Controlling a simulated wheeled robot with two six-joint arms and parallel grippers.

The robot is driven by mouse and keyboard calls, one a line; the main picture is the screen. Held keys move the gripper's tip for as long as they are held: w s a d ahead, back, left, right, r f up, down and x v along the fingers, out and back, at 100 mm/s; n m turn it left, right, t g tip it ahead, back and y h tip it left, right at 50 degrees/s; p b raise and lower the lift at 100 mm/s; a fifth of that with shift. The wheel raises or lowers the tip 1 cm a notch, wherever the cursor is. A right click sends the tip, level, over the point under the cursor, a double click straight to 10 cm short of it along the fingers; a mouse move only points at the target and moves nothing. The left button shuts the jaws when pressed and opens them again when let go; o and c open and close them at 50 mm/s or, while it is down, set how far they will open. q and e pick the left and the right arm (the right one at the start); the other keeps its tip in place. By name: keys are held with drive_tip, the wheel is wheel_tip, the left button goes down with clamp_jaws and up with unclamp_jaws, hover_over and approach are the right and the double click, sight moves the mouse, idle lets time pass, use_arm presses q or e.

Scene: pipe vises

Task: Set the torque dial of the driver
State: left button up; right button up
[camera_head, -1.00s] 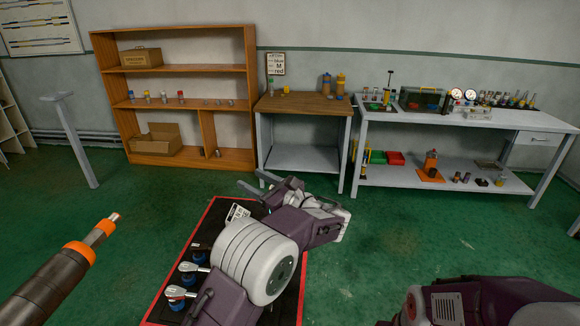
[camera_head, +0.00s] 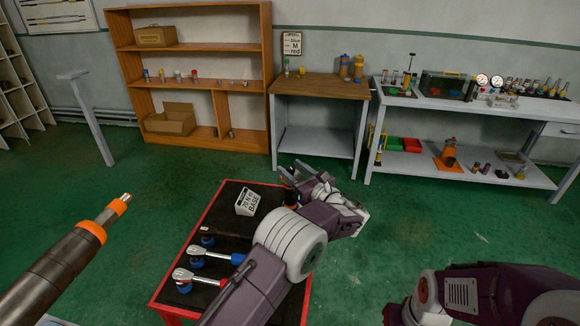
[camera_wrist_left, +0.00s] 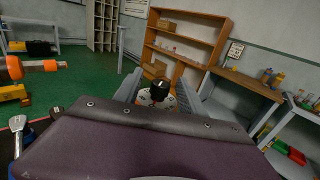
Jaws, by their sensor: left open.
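My left gripper (camera_head: 292,176) reaches over the far right part of a red-edged black cart top (camera_head: 222,222). Its two fingers are apart, and a black knob on a white marked dial (camera_wrist_left: 158,92) shows between them in the left wrist view. I cannot tell whether the fingers touch it. A black driver-like tool with orange rings (camera_head: 62,266) points up and right at the left of the head view; its tip end also shows in the left wrist view (camera_wrist_left: 40,66). A white card reading "70 N m BASE" (camera_head: 247,202) stands on the cart. My right gripper is out of view.
Ratchet wrenches with blue (camera_head: 212,256) and red (camera_head: 198,279) marks lie on the cart's near part. A wooden shelf (camera_head: 196,82), a wooden-topped table (camera_head: 322,87) and a grey workbench (camera_head: 470,100) stand along the wall. Green floor between is clear.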

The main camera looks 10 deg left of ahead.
use_arm(q)
drive_tip(key=shift+w+a, duration=0.3)
drive_tip(key=shift+w+f, duration=0.1)
drive_tip(key=shift+w, duration=0.15)
drive_tip(key=shift+s, duration=0.1)
clamp_jaws()
drive_tip(key=shift+a+m+t+h+b, duration=0.1)
drive_tip(key=shift+m+t+h+b, duration=0.3)
drive_tip(key=shift+h+b, duration=0.1)
